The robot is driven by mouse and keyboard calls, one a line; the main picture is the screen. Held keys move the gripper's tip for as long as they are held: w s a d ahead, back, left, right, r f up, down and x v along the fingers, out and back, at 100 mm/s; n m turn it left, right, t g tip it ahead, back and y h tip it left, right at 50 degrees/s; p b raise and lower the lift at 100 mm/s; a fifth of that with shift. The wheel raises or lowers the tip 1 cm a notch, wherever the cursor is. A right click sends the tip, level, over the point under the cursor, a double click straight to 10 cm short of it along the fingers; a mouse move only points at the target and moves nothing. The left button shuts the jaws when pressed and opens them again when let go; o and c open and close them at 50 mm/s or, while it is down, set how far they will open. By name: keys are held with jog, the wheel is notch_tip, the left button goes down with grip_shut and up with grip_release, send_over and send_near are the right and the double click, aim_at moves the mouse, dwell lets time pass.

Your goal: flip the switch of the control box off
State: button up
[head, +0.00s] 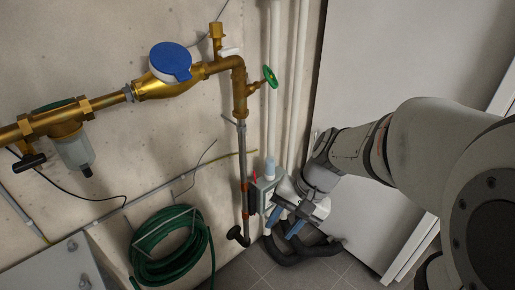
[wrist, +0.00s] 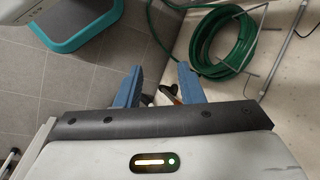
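A small light-grey box (head: 267,189), which looks like the control box, is on the wall beside the vertical pipe in the head view. A small red part (head: 254,176) shows at its upper left; I cannot tell for sure that it is the switch or how it is set. My gripper (head: 284,221) is just below and right of the box and partly covers it. Its two blue fingers are apart. In the wrist view my gripper (wrist: 160,84) is open, with a small white and dark part with reddish orange (wrist: 166,97) partly visible between the fingers. Contact cannot be told.
Brass pipework with a blue-capped meter (head: 171,61) and a green valve wheel (head: 270,77) is above. A coiled green hose (head: 166,242) hangs left. Black pipes (head: 300,252) lie below the gripper. A grey cabinet (head: 58,268) is at lower left, a pale door (head: 400,70) at right.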

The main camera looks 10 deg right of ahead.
jog(key=w+a+f+m+t+y+b, duration=0.25)
jog(key=w+f+m+y+b, duration=0.55)
jog(key=w+f+m+b, duration=0.6)
jog(key=w+d+f+m+t+h+b, duration=0.1)
jog(key=w+d+f+m+t+b, duration=0.45)
jog(key=f, duration=0.55)
jog(key=w+d+f+m+t+h+b, duration=0.15)
jog(key=w+d+f+m+t, duration=0.25)
jog(key=w+d+f+t, duration=0.6)
jog(key=w+a+f+g+b, duration=0.1)
jog(key=w+a+g+b, duration=0.1)
jog(key=w+a, duration=0.3)
jog(key=shift+a+f+g, duration=0.25)
jog(key=shift+a+g, duration=0.25)
jog(key=shift+a, duration=0.5)
jog(key=shift+m, duration=0.25)
jog(key=shift+c, duration=0.2)
jog(key=shift+f+b, duration=0.1)
jog(key=shift+b, duration=0.2)
grip_shut()
